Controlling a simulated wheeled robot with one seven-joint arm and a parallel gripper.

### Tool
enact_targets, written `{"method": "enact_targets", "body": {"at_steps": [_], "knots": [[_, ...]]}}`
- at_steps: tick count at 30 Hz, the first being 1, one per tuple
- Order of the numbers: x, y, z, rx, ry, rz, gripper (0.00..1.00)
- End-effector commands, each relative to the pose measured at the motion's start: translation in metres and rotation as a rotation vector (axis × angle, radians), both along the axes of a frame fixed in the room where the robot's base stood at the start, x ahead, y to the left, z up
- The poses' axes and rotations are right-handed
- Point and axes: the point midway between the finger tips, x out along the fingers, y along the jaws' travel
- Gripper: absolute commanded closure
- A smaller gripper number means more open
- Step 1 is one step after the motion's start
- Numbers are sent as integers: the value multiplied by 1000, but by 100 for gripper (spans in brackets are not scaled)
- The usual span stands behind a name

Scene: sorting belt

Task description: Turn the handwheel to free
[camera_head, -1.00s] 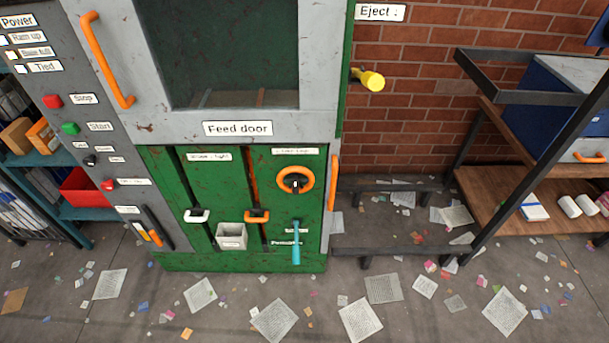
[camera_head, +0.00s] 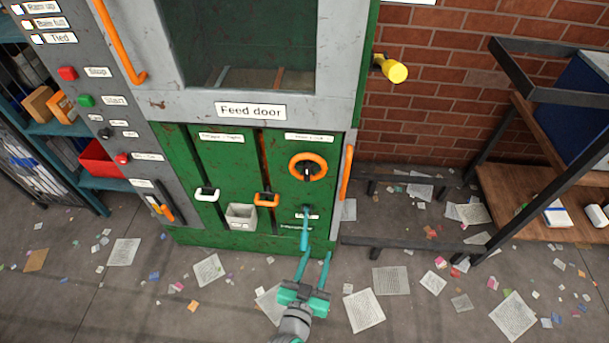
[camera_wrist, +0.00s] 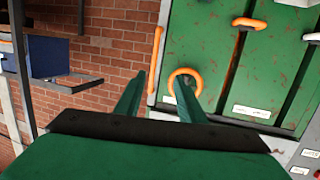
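The orange handwheel (camera_head: 308,156) is a ring with a dark hub, on the right green panel of the machine below the feed door. It also shows in the wrist view (camera_wrist: 186,70), partly covered by one finger. My gripper (camera_head: 317,254) is below and in front of the panel in the head view, its two green fingers spread with nothing between them. In the wrist view the fingers (camera_wrist: 162,80) point toward the panel, and the wheel lies behind the right finger. I see a gap between gripper and wheel in the head view.
A teal lever (camera_head: 304,232) hangs below the wheel. An orange vertical handle (camera_head: 347,172) stands on the panel's right edge. A white-handled slider (camera_head: 207,194) and an orange-handled slider (camera_head: 266,199) are to the left. A dark frame with shelves (camera_head: 545,180) stands right; papers litter the floor.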

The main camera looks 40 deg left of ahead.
Motion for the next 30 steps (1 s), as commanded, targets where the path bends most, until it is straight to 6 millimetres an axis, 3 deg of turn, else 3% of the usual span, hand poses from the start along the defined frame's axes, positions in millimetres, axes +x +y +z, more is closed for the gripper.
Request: {"method": "enact_targets", "body": {"at_steps": [1, 6, 12, 20, 30], "knots": [[14, 21, 9, 5, -23, 13, 64], [46, 77, 37, 28, -84, 22, 64], [63, 120, 67, 58, -140, 19, 64], [75, 136, 78, 71, -159, 14, 64], [126, 154, 78, 72, -159, 14, 64]]}}
